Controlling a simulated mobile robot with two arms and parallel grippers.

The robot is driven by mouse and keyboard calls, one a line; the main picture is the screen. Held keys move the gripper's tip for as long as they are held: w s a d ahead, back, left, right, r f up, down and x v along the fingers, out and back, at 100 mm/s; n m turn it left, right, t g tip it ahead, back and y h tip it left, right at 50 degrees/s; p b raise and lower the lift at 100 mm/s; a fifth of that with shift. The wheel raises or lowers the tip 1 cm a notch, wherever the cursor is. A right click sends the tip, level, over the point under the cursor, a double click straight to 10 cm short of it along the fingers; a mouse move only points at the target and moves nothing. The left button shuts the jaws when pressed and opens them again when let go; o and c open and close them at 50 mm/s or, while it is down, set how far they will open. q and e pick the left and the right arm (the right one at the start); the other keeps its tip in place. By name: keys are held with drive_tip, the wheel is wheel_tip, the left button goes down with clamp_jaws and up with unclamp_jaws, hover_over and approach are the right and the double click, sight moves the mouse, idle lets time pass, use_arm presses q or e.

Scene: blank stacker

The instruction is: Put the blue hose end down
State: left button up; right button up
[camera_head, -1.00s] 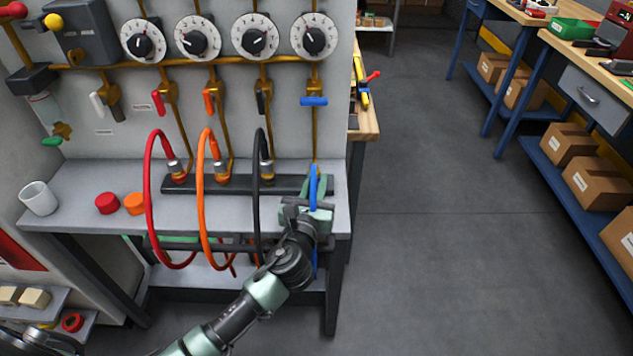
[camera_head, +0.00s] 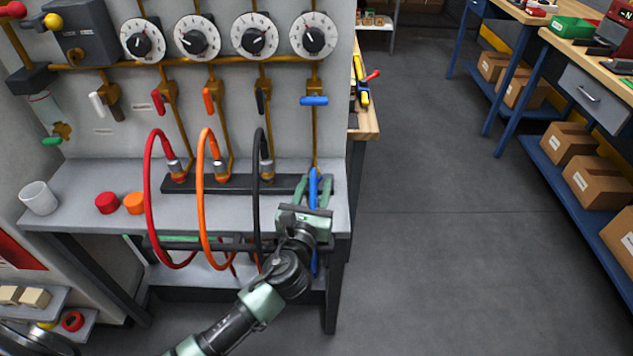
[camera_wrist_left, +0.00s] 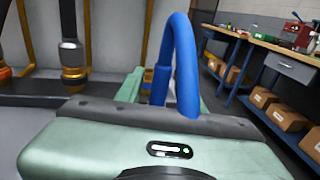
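The blue hose (camera_head: 313,188) arches at the right end of the grey bench, below the blue-handled valve (camera_head: 314,101). It also loops up close in the left wrist view (camera_wrist_left: 186,70). My left gripper (camera_head: 315,186) is at the bench's right end, with its green fingers spread on either side of the hose. In the left wrist view a gap shows between the left finger and the hose. My right gripper is not in view.
Red (camera_head: 151,200), orange (camera_head: 201,200) and black (camera_head: 256,200) hoses arch from the dark rail just left of my gripper. Red (camera_head: 107,203) and orange (camera_head: 134,203) caps and a white cup (camera_head: 38,198) stand on the bench's left. The floor to the right is clear.

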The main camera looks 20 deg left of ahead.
use_arm(q)
drive_tip(key=s, duration=1)
drive_tip(key=shift+d+r, duration=0.35)
drive_tip(key=shift+d, duration=0.05)
